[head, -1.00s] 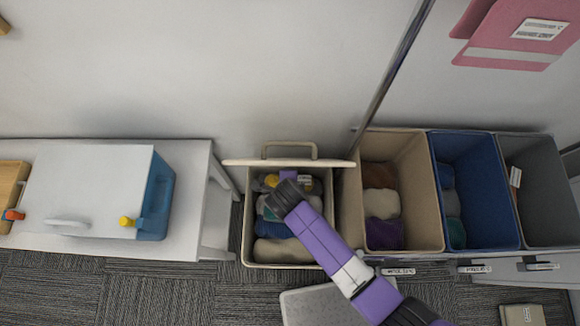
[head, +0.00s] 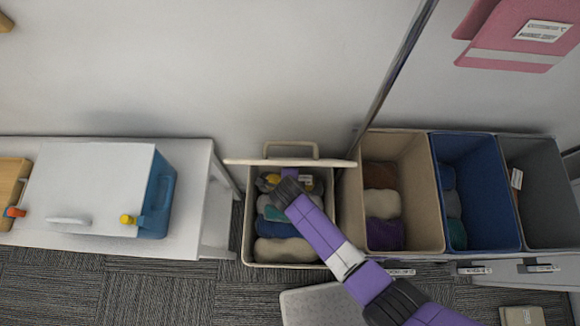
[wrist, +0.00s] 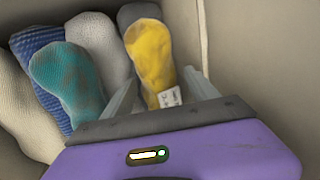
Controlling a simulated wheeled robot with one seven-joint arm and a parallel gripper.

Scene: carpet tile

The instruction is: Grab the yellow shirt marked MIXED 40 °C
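The yellow shirt (wrist: 150,50) is a rolled bundle with a small white label (wrist: 169,97) at its near end. The label's print is too small to read. The shirt lies in the cream basket (head: 248,226), at its back end. In the head view a bit of yellow (head: 272,179) shows beside my arm. My gripper (wrist: 160,77) is down in the basket with its two fingers apart, one on each side of the shirt's near end. I cannot tell whether they touch it.
Teal (wrist: 66,78), white (wrist: 98,45), blue and grey bundles lie beside the shirt. The basket wall (wrist: 250,60) is close on the right. A beige bin (head: 420,190), a blue bin (head: 485,190) and a grey bin (head: 545,200) stand to the right, a white table (head: 190,200) to the left.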

